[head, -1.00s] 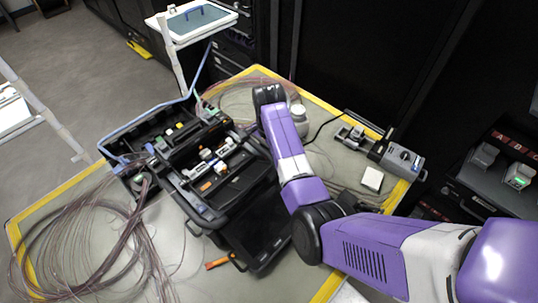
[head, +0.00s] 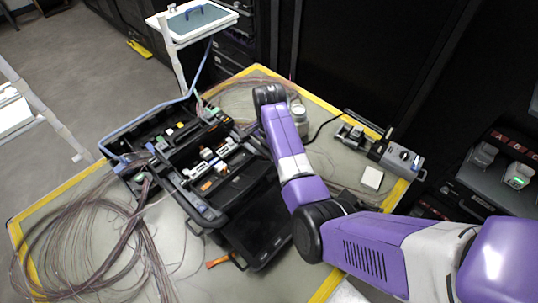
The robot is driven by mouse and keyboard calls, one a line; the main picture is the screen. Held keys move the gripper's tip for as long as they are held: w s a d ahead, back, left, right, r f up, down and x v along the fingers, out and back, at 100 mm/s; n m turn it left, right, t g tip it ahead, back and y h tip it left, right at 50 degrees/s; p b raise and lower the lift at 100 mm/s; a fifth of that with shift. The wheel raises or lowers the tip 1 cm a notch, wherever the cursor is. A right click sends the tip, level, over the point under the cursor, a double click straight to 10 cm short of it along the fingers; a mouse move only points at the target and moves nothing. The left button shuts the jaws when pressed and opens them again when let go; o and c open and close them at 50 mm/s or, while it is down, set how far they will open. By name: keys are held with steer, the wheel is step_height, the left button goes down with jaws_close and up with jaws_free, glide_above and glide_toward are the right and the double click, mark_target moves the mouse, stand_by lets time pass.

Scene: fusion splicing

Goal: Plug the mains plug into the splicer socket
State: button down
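My arm reaches in from the lower right over the table, with its wrist (head: 270,95) near the far edge. My gripper's fingers are hidden behind the arm, so I cannot see what they hold. A large black unit (head: 265,222) with open compartments and a dark panel stands mid-table, left of my arm. A grey device (head: 399,158) with a round knob sits at the table's right edge. I cannot tell from this view which is the splicer. No mains plug or socket can be made out. A thin black cable (head: 322,128) curves between my arm and the grey device.
Coils of thin fibre (head: 85,245) cover the table's left side. A white-capped container (head: 298,113) stands just right of my wrist. A small white block (head: 372,178) lies near the right edge. A white stand (head: 190,22) rises behind. An orange-handled tool (head: 218,262) lies in front.

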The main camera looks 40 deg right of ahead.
steer(key=shift+a+p, duration=0.55)
stand_by(0.9)
steer(key=c, duration=1.2)
jaws_free()
step_height(320, 180, up, 8)
steer(key=shift+f+b, duration=0.1)
steer(key=shift+b, duration=0.4)
